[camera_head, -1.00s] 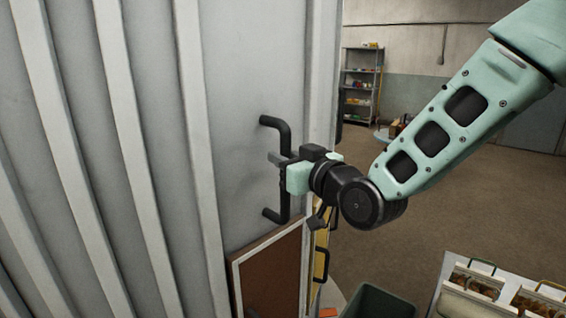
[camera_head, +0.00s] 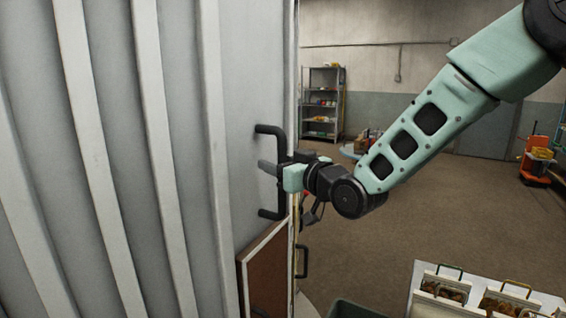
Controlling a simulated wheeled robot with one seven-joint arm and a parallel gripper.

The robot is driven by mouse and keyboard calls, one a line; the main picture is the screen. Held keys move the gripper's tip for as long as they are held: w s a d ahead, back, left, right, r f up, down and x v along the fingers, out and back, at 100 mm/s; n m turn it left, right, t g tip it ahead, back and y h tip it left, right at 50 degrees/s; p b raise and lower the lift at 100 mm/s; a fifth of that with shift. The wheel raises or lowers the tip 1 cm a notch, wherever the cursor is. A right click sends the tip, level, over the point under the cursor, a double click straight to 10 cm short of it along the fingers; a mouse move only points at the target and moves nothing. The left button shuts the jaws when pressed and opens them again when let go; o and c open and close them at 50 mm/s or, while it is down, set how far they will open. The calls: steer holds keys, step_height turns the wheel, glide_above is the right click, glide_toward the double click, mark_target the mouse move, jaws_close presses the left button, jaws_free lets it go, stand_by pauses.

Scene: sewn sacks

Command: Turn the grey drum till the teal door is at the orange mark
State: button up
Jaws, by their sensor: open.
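The grey drum (camera_head: 176,120) fills the left of the head view, with upright pale ribs on its wall. A black bar handle (camera_head: 270,129) stands out near its right edge. A brown panel with a pale frame (camera_head: 267,276) is below the handle. My gripper (camera_head: 276,169) is open at the handle's upright bar, and one finger shows reaching left across it. The other finger is partly hidden, so I cannot tell whether the bar is between them. Another dark handle (camera_head: 303,262) shows lower at the drum's edge. No teal door or orange mark is in view.
A crate with several handled compartments (camera_head: 425,300) is at the lower right, beside a dark bin (camera_head: 352,311). A shelf rack (camera_head: 323,105) and an orange cart (camera_head: 537,165) stand farther back. Open brown floor lies between.

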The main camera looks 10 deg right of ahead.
steer(key=shift+s+a+r, duration=0.1)
steer(key=shift+s+a, duration=0.1)
steer(key=shift+a, duration=0.45)
steer(key=shift+w+d, duration=0.1)
steer(key=shift+d, duration=0.1)
steer(key=b+v, duration=0.7)
steer(key=v, duration=1)
steer(key=shift+d, duration=0.15)
